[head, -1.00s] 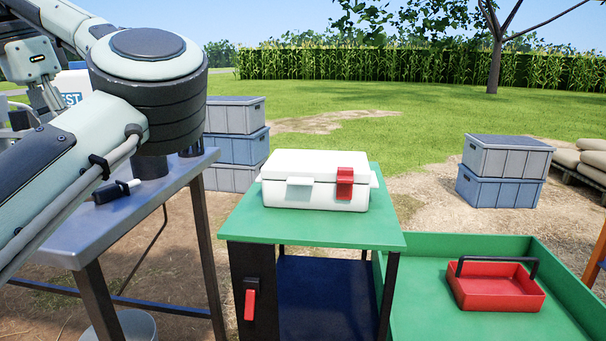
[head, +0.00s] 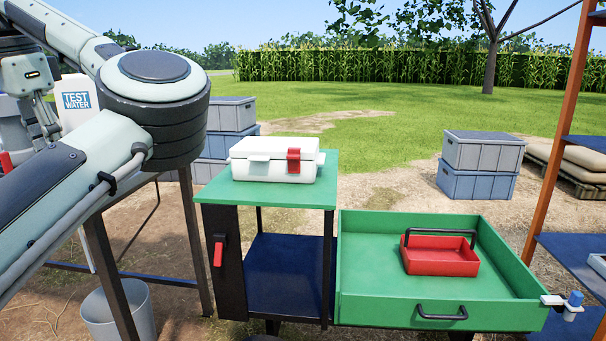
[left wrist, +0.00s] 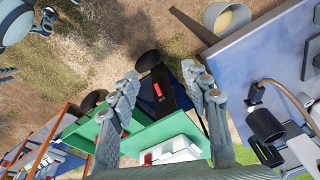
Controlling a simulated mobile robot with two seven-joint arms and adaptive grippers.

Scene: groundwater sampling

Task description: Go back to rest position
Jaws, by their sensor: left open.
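My left arm comes in from the left in the head view, bent at a large elbow joint. Its gripper is not clear there. In the left wrist view my left gripper (left wrist: 162,92) has its two fingers wide apart with nothing between them. The green-topped cart and the white case show far below and beyond the fingers, apart from them. My right gripper is in neither view.
A white case (head: 272,167) with a red latch sits on the green cart top (head: 225,193). A red tray (head: 440,262) lies in a green drawer (head: 375,285). A metal table, a bucket (head: 120,312) and a TEST WATER container (head: 76,101) stand left. An orange-framed shelf (head: 562,120) stands right.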

